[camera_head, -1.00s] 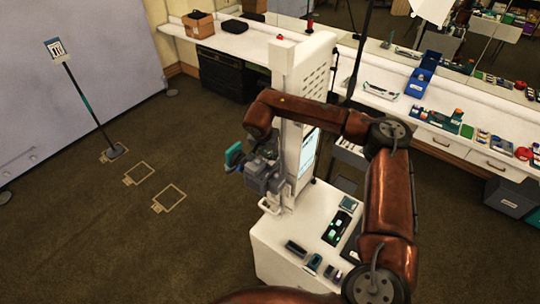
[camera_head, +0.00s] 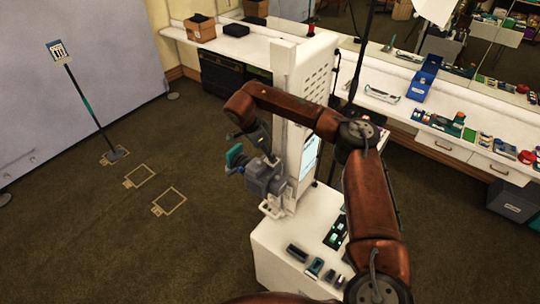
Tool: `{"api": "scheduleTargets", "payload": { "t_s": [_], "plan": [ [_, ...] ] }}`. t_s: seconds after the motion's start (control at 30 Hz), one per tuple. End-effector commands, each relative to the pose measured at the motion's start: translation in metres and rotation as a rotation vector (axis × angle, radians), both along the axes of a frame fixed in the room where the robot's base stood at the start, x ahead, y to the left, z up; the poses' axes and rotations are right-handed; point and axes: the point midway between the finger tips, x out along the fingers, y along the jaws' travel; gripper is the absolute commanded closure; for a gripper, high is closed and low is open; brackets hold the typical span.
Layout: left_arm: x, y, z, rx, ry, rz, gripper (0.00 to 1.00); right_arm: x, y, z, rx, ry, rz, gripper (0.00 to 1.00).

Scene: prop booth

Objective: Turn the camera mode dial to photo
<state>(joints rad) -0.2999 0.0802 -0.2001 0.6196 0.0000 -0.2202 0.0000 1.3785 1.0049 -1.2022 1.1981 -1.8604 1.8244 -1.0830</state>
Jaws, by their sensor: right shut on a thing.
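The grey camera (camera_head: 264,180) is mounted on the front of the tall white column. A teal part (camera_head: 235,156) sticks out on its left. My right arm comes in from the lower right and bends over the column. My right gripper (camera_head: 263,152) points down at the top of the camera, with its fingers small and dark against it. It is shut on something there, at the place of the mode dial. The dial itself and its setting are too small and covered to read. My left gripper is not in view.
The white column (camera_head: 313,80) stands on a white base cabinet (camera_head: 262,262) with small devices on top. A long white counter (camera_head: 248,43) with trays and boxes runs behind. A stand with a sign (camera_head: 57,50) is at left.

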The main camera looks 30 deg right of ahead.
Motion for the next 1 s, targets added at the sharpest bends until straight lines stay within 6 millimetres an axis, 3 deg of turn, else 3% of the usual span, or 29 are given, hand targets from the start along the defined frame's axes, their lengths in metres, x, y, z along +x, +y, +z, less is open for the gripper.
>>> {"api": "scheduleTargets", "payload": {
  "t_s": [0.3, 0.8, 0.83, 1.0],
  "plan": [
    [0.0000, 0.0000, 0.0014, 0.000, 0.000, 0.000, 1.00, 0.0019, -0.0007, 0.0019, -0.001, -0.004, -0.101, 1.00],
    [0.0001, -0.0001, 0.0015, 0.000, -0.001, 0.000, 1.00, 0.0021, -0.0009, 0.0021, -0.001, -0.005, -0.117, 1.00],
    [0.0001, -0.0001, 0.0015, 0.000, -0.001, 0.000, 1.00, 0.0022, -0.0010, 0.0021, -0.001, -0.005, -0.117, 0.80],
    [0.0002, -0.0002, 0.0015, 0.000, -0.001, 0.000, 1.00, 0.0018, -0.0007, 0.0014, 0.000, -0.003, -0.116, 0.75]
  ]
}}
